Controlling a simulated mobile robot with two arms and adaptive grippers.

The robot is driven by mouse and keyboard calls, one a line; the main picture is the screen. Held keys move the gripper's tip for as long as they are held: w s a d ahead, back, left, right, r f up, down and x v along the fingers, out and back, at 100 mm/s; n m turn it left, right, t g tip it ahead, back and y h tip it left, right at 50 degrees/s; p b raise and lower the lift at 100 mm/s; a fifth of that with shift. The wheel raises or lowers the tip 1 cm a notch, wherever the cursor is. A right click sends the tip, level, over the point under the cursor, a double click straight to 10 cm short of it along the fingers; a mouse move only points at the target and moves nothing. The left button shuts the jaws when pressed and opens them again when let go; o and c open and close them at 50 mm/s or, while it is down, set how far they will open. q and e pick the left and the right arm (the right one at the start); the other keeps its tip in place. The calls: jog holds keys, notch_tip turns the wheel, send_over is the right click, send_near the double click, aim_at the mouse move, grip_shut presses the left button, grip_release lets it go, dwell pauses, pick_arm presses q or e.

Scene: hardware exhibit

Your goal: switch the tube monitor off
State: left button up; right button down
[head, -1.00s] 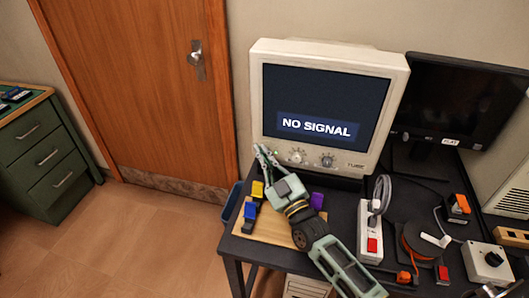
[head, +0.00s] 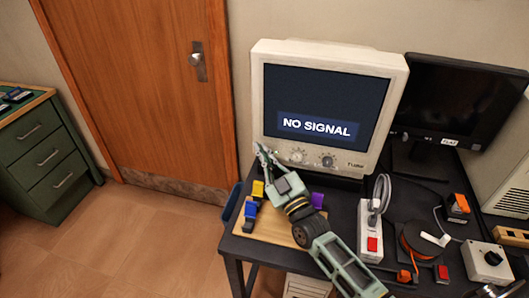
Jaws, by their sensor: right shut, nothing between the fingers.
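The tube monitor (head: 325,104) is a beige box standing at the back left of the dark table. Its screen is lit and reads "NO SIGNAL". Two round knobs (head: 327,160) show on its lower front panel. My right gripper (head: 261,149) is shut and empty, with its fingertips at the lower left corner of the monitor's front. The fingers cover part of that corner, and I cannot tell whether they touch it. My left gripper is not in view.
A wooden board (head: 268,230) with yellow, blue and purple blocks lies under my right arm. A black flat monitor (head: 459,98), a white power strip (head: 369,228) with a red switch, and an orange cable reel (head: 420,241) stand to the right. A green drawer cabinet (head: 45,155) is far left.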

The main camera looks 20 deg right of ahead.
jog(key=shift+w+d+r, duration=0.1)
jog(key=shift+d+r, duration=0.1)
jog(key=shift+d, duration=0.3)
jog(key=shift+f, duration=0.45)
jog(key=shift+a, duration=0.1)
jog(key=s+a+p, duration=0.2)
jog(key=s, duration=0.1)
jog(key=s+p, duration=0.1)
jog(key=s, duration=0.1)
jog(key=shift+s+a+f, duration=0.1)
jog(key=shift+a+f, duration=0.15)
jog(key=shift+a, duration=0.15)
jog(key=shift+a+r, duration=0.1)
jog(key=shift+a, duration=0.05)
dwell(1.1)
